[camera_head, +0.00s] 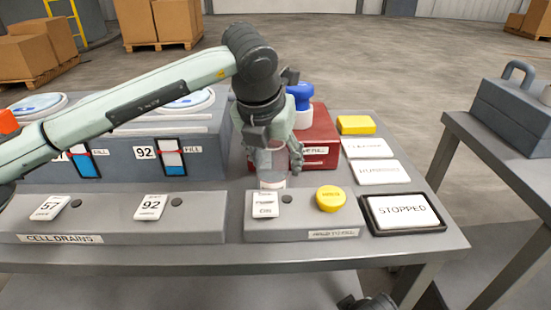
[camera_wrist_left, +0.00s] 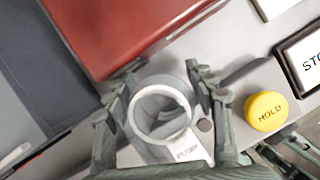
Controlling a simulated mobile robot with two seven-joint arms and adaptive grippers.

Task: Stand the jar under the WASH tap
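The jar is a pale open cylinder (camera_wrist_left: 160,112), seen from above in the left wrist view; in the head view its lower part shows as a whitish band (camera_head: 271,181) behind the PUMP card. My left gripper (camera_head: 279,160) is low over the grey panel, with its fingers on both sides of the jar (camera_wrist_left: 160,88) and no clear gap. A red box (camera_head: 317,146) with a blue-topped fitting (camera_head: 300,97) stands just behind; its label is partly hidden. I can read no WASH label. Dark parts at the bottom edge (camera_head: 366,302) look like my right gripper, mostly cut off.
A yellow HOLD button (camera_head: 330,198) and PUMP card (camera_head: 264,206) sit on the front panel. A STOPPED sign (camera_head: 403,213) and white cards (camera_head: 382,172) lie right. Cell drains (camera_head: 110,218) run left. A grey toolbox (camera_head: 512,110) stands on another table.

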